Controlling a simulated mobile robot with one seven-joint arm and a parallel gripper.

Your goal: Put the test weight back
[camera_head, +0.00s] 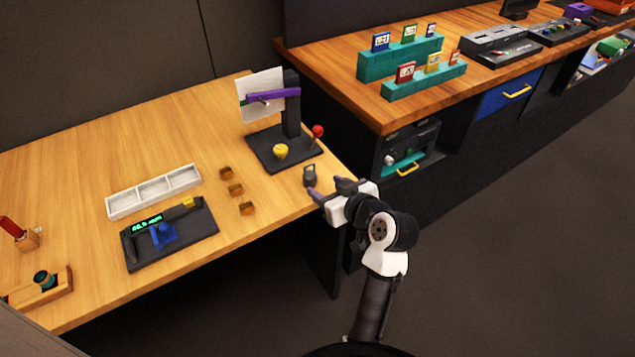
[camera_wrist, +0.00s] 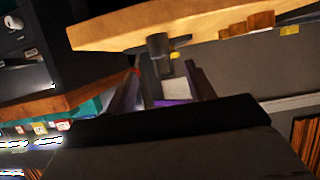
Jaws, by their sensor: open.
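The test weight appears to be the small dark grey piece with a loop handle (camera_head: 310,177), upright on the wooden table near its right edge. A dark block in the wrist view (camera_wrist: 157,45), just beyond the fingertips and roughly between them, looks like the same weight. My gripper (camera_head: 327,188) is open and empty at the table's right edge, close to the weight on its right side. Its two fingers also show in the wrist view (camera_wrist: 162,76). I cannot tell whether a finger touches the weight.
A black stand (camera_head: 270,153) with a purple bar, yellow piece and red-knobbed lever stands behind the weight. A second bench (camera_head: 395,116) stands behind right.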

